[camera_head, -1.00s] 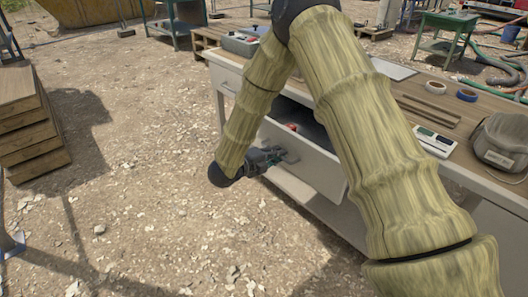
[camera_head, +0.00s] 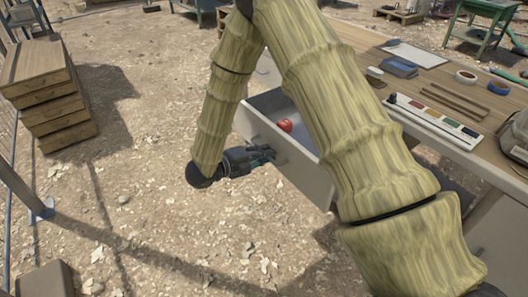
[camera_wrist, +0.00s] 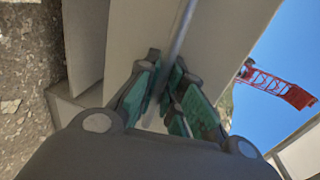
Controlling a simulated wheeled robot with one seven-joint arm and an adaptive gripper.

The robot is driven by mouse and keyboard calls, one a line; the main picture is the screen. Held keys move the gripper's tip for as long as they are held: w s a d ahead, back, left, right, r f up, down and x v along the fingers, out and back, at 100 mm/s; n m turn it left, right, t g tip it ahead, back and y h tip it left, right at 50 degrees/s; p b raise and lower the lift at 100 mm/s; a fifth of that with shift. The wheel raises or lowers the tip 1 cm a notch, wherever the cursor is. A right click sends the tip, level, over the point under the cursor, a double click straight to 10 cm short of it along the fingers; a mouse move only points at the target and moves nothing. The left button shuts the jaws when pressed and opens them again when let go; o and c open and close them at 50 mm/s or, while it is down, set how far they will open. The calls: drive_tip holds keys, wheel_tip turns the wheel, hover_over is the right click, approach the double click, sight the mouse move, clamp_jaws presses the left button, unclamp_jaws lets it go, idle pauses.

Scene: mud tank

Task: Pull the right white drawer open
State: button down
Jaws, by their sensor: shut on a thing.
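The white drawer (camera_head: 306,181) stands pulled out from the workbench, with a red object (camera_head: 285,125) inside it. My gripper (camera_head: 268,156) is at the drawer's front face and shut on its handle. In the wrist view, the green-padded fingers of my gripper (camera_wrist: 166,92) close around the grey bar handle (camera_wrist: 183,32). The drawer front (camera_wrist: 135,30) fills the space behind them. My arm hides part of the drawer and bench in the head view.
Stacked wooden boxes (camera_head: 45,90) stand at the left. Gravel ground before the drawer is clear.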

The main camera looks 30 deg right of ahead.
drive_tip(key=shift+w+a+r, duration=0.1)
drive_tip(key=shift+w, duration=0.15)
drive_tip(key=c, duration=1.5)
unclamp_jaws()
drive_tip(key=shift+w, duration=0.1)
drive_tip(key=v, duration=1.1)
drive_tip(key=shift+a, duration=0.4)
